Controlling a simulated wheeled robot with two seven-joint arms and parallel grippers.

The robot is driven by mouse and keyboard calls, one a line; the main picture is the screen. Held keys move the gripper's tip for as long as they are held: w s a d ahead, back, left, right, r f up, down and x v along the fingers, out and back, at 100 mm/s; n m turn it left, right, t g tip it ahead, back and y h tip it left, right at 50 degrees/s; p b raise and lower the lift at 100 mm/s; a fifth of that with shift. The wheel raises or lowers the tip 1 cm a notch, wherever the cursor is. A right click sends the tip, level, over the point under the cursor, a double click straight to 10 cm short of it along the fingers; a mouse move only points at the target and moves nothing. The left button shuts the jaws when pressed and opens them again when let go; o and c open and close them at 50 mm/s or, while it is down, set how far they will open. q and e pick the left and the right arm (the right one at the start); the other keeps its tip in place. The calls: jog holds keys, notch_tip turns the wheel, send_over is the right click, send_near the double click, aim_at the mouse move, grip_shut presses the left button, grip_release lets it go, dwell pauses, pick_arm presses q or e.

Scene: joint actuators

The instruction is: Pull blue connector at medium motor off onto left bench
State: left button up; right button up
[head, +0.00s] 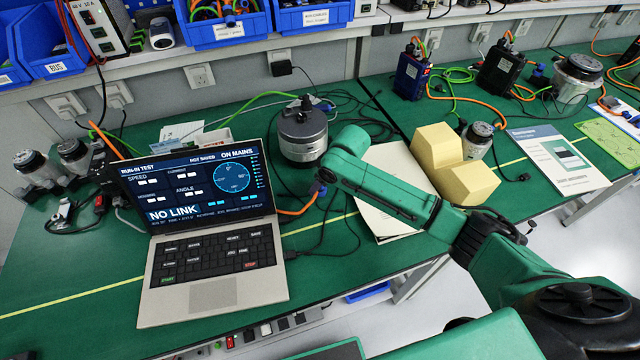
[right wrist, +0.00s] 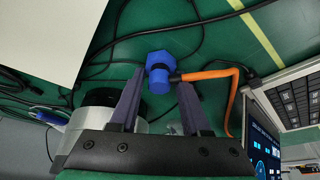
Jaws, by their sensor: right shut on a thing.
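The blue connector (head: 318,188) with its orange cable is at the front right of the grey medium motor (head: 302,128) on the left bench (head: 90,285). In the right wrist view, the connector (right wrist: 159,72) sits between the fingertips of my right gripper (right wrist: 158,82), which is shut on it. The motor (right wrist: 105,98) shows to the left, partly behind a finger. The connector appears apart from the motor. In the head view my right gripper (head: 322,180) is mostly hidden by its own arm. My left gripper is not in view.
An open laptop (head: 212,225) stands left of the connector; its screen reads "NO LINK". White papers (head: 385,210) and a yellow block (head: 440,160) lie to the right. Black and green cables run around the motor. Bare green bench shows near the front edge.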

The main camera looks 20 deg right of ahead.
jog(key=shift+r, duration=0.1)
jog(key=o, duration=1.3)
jog(key=v, duration=1.4)
jog(key=shift+s+d+r, duration=0.1)
jog(key=shift+s+r, duration=0.1)
